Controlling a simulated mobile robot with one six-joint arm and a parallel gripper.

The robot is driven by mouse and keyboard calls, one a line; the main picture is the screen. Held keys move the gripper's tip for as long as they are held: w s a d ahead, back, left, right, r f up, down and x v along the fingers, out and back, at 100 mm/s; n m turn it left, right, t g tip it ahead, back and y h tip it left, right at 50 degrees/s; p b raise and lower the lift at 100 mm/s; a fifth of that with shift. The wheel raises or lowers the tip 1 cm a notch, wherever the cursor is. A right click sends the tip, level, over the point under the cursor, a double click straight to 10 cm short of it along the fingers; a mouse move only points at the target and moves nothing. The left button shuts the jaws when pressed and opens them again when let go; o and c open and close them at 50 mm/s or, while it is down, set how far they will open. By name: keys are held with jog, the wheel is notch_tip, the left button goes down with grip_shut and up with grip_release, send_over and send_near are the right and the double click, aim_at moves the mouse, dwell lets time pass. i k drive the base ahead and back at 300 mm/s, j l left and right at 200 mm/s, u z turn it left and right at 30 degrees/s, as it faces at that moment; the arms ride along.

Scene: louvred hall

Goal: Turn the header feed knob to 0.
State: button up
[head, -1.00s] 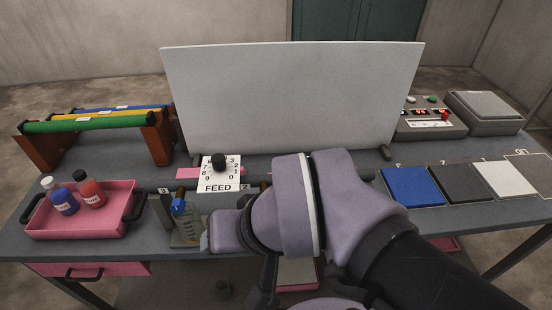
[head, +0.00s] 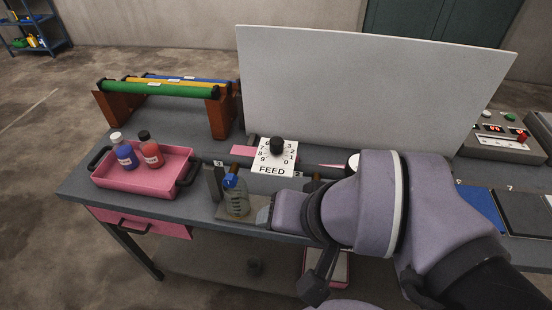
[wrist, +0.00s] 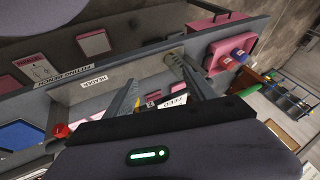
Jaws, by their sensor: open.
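The header feed knob (head: 277,144) is a black round knob on a white dial plate (head: 273,170) marked FEED. Digits ring the knob, with 0 at the lower right; its pointer is too small to read. The plate also shows in the wrist view (wrist: 174,102), partly between and behind the fingers, with the knob not clearly visible. My gripper (wrist: 154,73) is open and empty in the wrist view, its two grey fingers apart and not touching the knob. In the head view my arm stands right and in front of the dial, and hides the fingers.
A clear bottle with a blue cap (head: 235,198) stands just below the dial. A pink tray (head: 112,180) with two small bottles is at left. A large white panel (head: 370,90) rises behind the dial. Coloured rollers (head: 160,90) stand at the back left.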

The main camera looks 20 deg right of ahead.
aim_at(276, 143)
jog(key=k+l, duration=0.15)
jog(key=l, duration=0.2)
jog(key=k+l, duration=0.15)
jog(key=l, duration=0.2)
jog(key=k+l+u, duration=0.1)
jog(key=l, duration=0.3)
jog(key=k+l, duration=0.15)
jog(key=l, duration=0.15)
jog(key=i, duration=0.6)
